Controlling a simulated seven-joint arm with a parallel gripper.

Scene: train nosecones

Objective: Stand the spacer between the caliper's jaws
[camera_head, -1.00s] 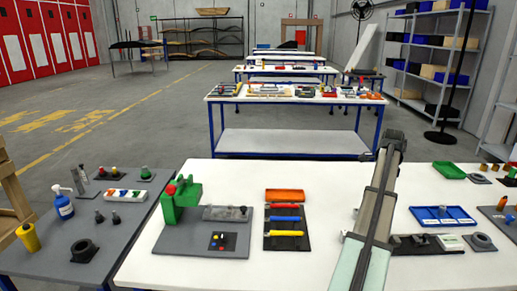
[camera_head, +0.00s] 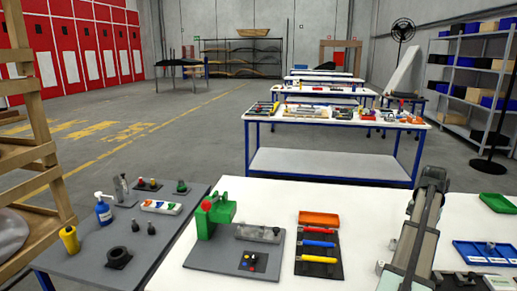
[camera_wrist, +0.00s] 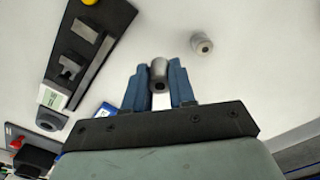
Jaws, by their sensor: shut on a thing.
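In the wrist view, my gripper (camera_wrist: 159,86) has its blue fingers closed on the spacer (camera_wrist: 158,70), a short grey cylinder with a dark hole in its end. The spacer shows above the white table, clear of the caliper. In the head view my arm covers part of that area, and my gripper's fingers cannot be made out.
A second grey cylinder (camera_wrist: 201,43) stands apart on the white table. In the head view, a blue tray (camera_head: 482,262) and a dark mat with pens (camera_head: 320,270) flank my arm. Clear white table lies around the spacer.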

